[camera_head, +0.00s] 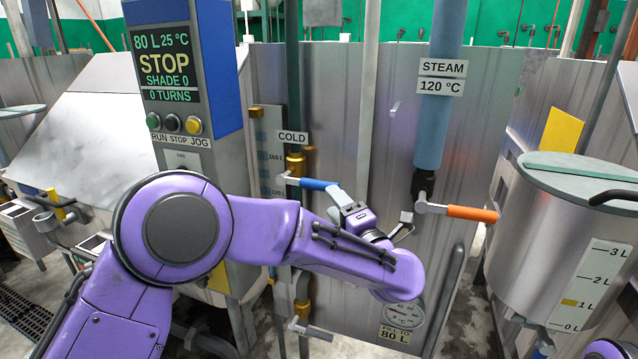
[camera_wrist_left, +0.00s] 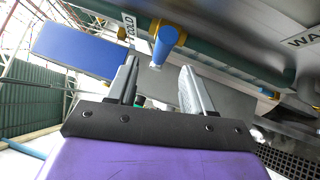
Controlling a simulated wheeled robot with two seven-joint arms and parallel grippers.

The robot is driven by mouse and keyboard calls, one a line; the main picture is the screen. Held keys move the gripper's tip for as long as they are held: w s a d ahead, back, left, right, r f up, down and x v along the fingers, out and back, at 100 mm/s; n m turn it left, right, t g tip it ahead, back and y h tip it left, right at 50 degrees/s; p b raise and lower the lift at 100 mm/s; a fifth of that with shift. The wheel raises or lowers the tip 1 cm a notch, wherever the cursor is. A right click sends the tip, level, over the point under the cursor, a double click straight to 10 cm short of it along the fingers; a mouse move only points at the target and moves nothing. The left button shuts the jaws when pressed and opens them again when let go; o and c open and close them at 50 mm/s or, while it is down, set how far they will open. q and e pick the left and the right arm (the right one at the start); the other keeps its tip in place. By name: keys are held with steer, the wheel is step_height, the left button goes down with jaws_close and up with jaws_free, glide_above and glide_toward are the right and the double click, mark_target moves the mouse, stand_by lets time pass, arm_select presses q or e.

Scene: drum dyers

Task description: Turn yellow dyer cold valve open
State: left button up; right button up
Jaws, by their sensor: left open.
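The cold valve, under a "COLD" label, has a blue lever handle (camera_head: 318,184) that points right, roughly level, from a brass fitting on its pipe. My left gripper (camera_head: 372,204) is beside the free end of this handle, its fingers apart. In the left wrist view, the blue handle (camera_wrist_left: 164,48) shows end-on beyond and between the two open fingertips (camera_wrist_left: 160,70) of the gripper. I cannot tell whether either finger touches it. My purple left arm crosses the front of the dyer and hides part of it. My right gripper is not in view.
A control box (camera_head: 172,70) reads STOP, 80 L, 25 °C, 0 turns. Right of the gripper, an orange steam lever (camera_head: 472,214) sticks out below a blue pipe (camera_head: 438,100). A grey measuring tank (camera_head: 560,250) stands at the right. Another lever and a dial are low down.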

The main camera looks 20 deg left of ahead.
mark_target(319, 185)
arm_select(q)
steer(key=p+x, duration=0.2)
steer(key=x, duration=0.5)
steer(key=shift+w+a+p, duration=0.15)
steer(key=shift+w+p, duration=0.15)
steer(key=shift+p, duration=0.05)
steer(key=shift+w+a, duration=0.35)
steer(key=shift+a, duration=0.05)
jaws_close()
